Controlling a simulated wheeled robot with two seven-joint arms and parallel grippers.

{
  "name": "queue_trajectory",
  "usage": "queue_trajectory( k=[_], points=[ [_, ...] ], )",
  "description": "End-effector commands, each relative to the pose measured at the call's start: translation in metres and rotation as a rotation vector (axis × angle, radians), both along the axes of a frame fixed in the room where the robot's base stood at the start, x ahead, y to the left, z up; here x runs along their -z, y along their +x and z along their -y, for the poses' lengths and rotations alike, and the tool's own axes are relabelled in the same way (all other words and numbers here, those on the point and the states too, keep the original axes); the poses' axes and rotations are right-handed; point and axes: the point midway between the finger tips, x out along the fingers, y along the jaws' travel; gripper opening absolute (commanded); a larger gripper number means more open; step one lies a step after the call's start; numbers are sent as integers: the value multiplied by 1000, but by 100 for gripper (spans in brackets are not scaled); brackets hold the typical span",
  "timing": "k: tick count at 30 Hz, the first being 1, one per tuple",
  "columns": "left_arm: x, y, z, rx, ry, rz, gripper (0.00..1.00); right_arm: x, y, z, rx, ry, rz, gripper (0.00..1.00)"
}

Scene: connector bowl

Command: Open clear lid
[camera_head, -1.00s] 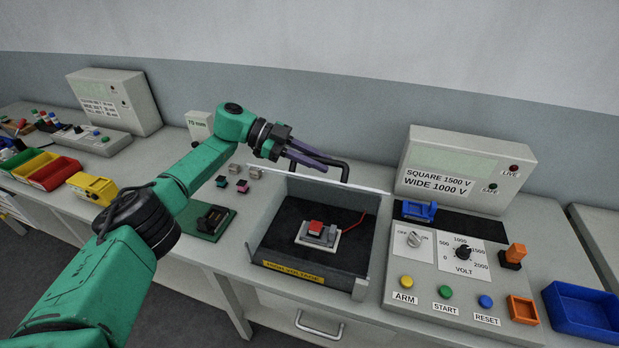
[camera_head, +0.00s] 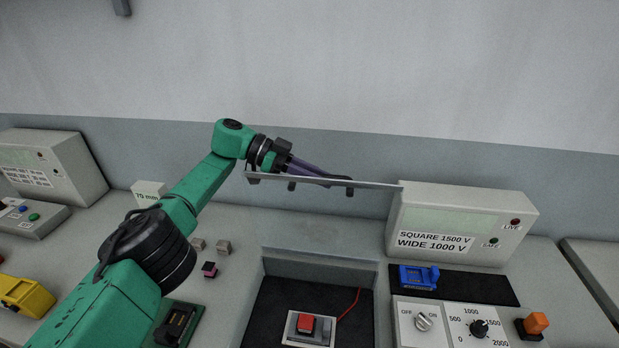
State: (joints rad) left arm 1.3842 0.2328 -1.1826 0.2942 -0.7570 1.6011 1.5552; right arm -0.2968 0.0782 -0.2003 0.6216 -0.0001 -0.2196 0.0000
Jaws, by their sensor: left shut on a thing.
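The clear lid (camera_head: 375,185) stands raised above the back of the grey open-topped box (camera_head: 320,268). Its pale top edge shows as a thin, nearly level strip, and its see-through pane is hard to make out. My left gripper (camera_head: 322,174) is at this edge, with its purple fingers shut on the lid's black handle (camera_head: 350,190). The fingers partly hide the handle. Inside the box, a red block (camera_head: 305,325) sits on a light fixture with a red wire. The box's front is out of frame. My right gripper is not in view.
A tester box (camera_head: 455,225) stands to the right, close to the lid's right end. A blue connector (camera_head: 418,276), a knob panel (camera_head: 470,328) and an orange block (camera_head: 536,323) are below it. Small blocks (camera_head: 209,270) lie left of the box.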

Motion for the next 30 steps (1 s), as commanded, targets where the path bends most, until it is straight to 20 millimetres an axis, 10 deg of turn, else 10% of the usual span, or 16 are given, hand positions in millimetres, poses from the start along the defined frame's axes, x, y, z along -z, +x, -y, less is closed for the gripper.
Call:
queue_trajectory(
  k=[17,18,19,30],
  points=[
    [7,0,4,-2,16,-36,0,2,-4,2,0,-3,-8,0],
    [7,0,4,-2,16,-36,35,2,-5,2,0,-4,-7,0],
    [7,0,4,-2,15,-36,47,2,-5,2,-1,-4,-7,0],
    [1,0,4,-2,9,-32,49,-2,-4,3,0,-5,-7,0]
  ],
)
